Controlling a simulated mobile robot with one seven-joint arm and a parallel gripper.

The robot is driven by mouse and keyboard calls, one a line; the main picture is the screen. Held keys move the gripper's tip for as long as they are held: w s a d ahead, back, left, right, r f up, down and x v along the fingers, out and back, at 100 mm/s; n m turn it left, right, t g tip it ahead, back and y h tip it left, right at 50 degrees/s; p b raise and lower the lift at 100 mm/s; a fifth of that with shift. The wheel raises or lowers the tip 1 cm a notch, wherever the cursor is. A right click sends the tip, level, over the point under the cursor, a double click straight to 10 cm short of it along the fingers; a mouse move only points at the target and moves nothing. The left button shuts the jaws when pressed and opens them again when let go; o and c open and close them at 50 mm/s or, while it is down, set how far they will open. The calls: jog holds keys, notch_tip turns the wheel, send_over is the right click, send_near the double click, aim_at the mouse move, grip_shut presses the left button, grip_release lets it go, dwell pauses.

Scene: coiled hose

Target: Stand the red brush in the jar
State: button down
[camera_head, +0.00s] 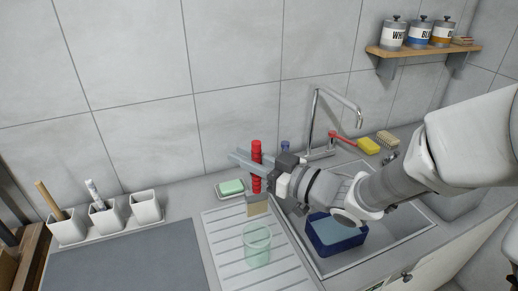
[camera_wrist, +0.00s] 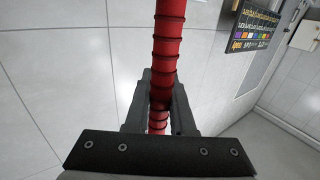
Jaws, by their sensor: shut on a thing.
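The red brush (camera_head: 256,150) is upright, red handle up and pale bristles down. My gripper (camera_head: 254,166) is shut around its handle. In the wrist view the ridged red handle (camera_wrist: 168,45) runs between the fingers of my gripper (camera_wrist: 160,105). The jar (camera_head: 257,250) is a pale green see-through cup on the ribbed drainboard. The bristles show just above the jar's rim in the head view; whether they are directly over its mouth I cannot tell. The wrist view does not show the jar.
A dish with green soap (camera_head: 231,188) lies behind the drainboard (camera_head: 222,240). The sink holds a blue basin (camera_head: 336,238), under my arm. A tap (camera_head: 314,125) rises behind. White cups (camera_head: 146,207) stand at left. A red-handled brush with a yellow head (camera_head: 367,145) lies at the back right.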

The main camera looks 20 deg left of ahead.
notch_tip(320, 180, down, 14)
jog(key=b, duration=1.2)
jog(key=shift+f, duration=0.15)
jog(key=shift+s, duration=0.1)
jog(key=c, duration=0.7)
grip_release()
jog(key=v, duration=1.7)
jog(key=shift+d+p, duration=0.25)
jog(key=shift+p, duration=0.1)
